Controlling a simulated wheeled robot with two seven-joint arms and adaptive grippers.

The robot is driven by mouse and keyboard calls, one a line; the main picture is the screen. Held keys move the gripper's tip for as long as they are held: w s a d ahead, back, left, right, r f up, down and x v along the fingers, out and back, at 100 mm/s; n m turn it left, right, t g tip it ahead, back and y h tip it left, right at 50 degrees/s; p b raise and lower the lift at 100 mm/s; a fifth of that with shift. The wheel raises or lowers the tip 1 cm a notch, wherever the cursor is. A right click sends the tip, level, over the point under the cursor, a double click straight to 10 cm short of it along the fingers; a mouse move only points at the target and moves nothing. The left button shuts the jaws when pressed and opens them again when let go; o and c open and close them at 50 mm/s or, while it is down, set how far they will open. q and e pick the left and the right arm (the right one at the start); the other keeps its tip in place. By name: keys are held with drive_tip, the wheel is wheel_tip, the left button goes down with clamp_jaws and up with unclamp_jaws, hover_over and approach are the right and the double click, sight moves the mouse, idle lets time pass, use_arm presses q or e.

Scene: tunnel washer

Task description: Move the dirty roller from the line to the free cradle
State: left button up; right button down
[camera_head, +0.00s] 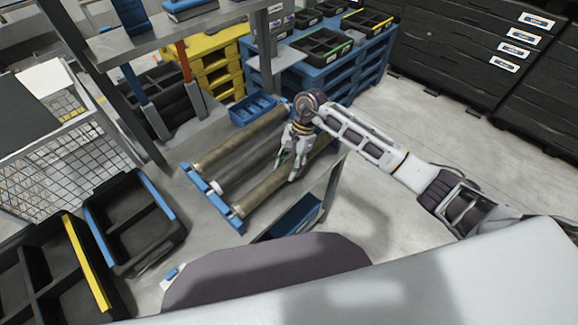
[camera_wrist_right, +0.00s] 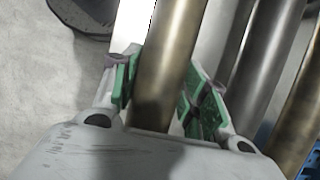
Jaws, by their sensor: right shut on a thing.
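Three parallel rollers lie across a low stand with a blue end bar (camera_head: 212,197): a brown stained one (camera_head: 240,139) at the left, a greyer one in the middle, and a brown stained one (camera_head: 265,191) at the right. My right gripper (camera_head: 293,166) is shut on the right-hand brown roller. In the right wrist view this roller (camera_wrist_right: 168,62) runs between the green finger pads, with the grey roller (camera_wrist_right: 244,75) and the other brown roller (camera_wrist_right: 300,105) beside it. I cannot tell whether the held roller is lifted. My left gripper is out of view.
A blue tray (camera_head: 252,108) sits behind the rollers. Black bins (camera_head: 135,222) stand at the left beside a wire cage (camera_head: 70,150). Yellow (camera_head: 213,62) and blue pallet stacks stand behind. A grey panel (camera_head: 330,185) stands close to the right of the rollers. Floor at the right is clear.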

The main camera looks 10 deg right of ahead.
drive_tip(key=shift+r, duration=0.15)
drive_tip(key=c, duration=0.7)
unclamp_jaws()
drive_tip(key=shift+c, duration=0.2)
drive_tip(key=shift+o, duration=0.2)
drive_tip(key=shift+v, duration=5.95)
drive_tip(key=shift+w, duration=0.1)
